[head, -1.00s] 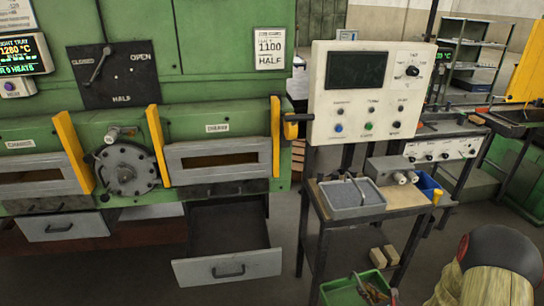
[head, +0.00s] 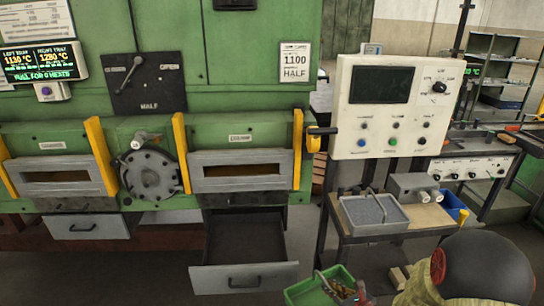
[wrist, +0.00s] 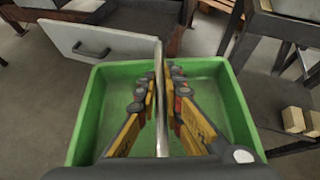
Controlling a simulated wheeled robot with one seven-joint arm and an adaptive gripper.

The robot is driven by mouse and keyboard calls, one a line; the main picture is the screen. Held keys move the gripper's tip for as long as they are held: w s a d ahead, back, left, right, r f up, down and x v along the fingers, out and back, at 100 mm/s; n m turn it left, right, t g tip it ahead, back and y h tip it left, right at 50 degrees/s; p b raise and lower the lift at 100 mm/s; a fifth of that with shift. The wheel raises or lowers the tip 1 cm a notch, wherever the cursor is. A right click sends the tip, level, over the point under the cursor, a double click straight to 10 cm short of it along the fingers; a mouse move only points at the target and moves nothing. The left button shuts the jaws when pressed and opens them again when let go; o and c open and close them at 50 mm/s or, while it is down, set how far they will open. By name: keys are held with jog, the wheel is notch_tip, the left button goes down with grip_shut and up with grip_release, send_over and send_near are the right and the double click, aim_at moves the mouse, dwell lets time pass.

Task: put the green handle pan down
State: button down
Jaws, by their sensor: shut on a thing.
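The green pan (head: 298,293) is at the bottom edge of the head view, partly cut off, with a thin grey handle arching over it. It fills the middle of the wrist view (wrist: 92,110), and its visible floor looks empty. My gripper (wrist: 162,75) is shut on the upright grey handle (wrist: 158,125), one pair of orange-and-grey fingers on each side. I cannot tell the pan's height above the floor.
An open, empty drawer (head: 245,278) juts from the furnace, left of the pan. A bench (head: 400,222) with a grey pan (head: 372,214) stands right of it. Pale blocks (wrist: 292,119) lie at the bench's foot. Grey floor (wrist: 50,120) is clear left of the pan.

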jog(key=w+r+m+h, duration=0.1)
jog(key=w+r, duration=0.2)
jog(key=r, duration=1.2)
jog(key=shift+a+m+t+h, duration=0.35)
jog(key=shift+m+t+h, duration=0.05)
jog(key=shift+w, duration=0.1)
